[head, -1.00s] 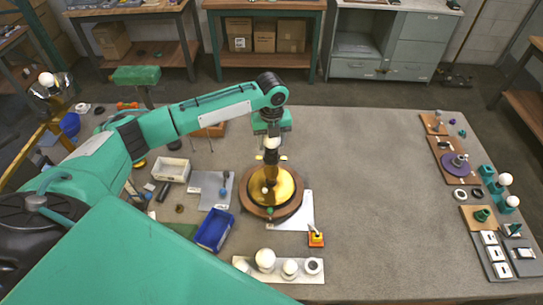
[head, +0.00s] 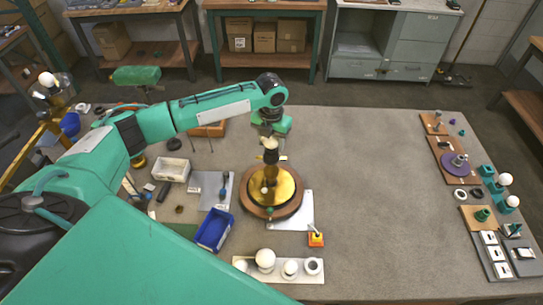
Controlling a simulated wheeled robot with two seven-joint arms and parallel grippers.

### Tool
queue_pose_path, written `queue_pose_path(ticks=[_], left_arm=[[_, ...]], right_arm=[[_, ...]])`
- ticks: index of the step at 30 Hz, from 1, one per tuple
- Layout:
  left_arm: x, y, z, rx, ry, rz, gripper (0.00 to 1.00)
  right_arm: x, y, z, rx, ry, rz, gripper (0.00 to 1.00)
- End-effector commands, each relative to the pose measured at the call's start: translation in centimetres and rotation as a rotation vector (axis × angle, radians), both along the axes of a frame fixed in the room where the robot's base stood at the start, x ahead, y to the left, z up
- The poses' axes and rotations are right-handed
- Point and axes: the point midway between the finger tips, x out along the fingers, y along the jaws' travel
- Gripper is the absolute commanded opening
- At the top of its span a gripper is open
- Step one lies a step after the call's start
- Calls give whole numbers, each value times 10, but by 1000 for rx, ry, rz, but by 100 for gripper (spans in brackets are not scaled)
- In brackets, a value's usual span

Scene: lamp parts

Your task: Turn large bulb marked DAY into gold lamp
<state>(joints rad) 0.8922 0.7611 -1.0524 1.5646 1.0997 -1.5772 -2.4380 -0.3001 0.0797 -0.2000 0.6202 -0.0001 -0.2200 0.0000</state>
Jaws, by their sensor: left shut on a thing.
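The gold lamp (head: 288,187) stands on a round brown base in the middle of the table, with its stem upright. My left gripper (head: 270,149) is directly above the lamp's top, pointing down. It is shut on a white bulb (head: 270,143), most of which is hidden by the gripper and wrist. The bulb's lower end is at or close to the lamp's socket; I cannot tell whether they touch. The DAY marking is not readable. My right gripper is not in view.
A white tray (head: 244,275) with white bulbs and a ring stands in front. A blue bin (head: 214,230), white box (head: 173,169) and yellow-orange joystick block (head: 316,240) are near the lamp. Boards with parts (head: 471,218) line the right edge. The table between is clear.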

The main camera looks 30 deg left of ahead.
Motion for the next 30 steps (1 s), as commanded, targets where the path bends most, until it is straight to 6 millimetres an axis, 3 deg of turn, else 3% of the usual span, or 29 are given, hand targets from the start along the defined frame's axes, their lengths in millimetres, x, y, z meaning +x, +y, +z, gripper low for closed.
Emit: queue_pose_path(ticks=[1, 2, 5, 17, 22, 30], left_arm=[[0, 0, 0, 1, 0, -47, 34], [0, 0, 0, 1, 1, -40, 56], [0, 0, 0, 0, 1, -37, 75], [1, 0, 6, -1, -2, -35, 75], [2, 0, 33, -1, -6, -37, 75], [1, 0, 95, -1, -6, -36, 75]], right_arm=[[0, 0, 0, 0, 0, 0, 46], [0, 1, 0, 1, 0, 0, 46], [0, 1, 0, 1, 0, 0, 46], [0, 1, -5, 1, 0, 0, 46], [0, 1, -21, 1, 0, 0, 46], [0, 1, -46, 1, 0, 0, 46]])
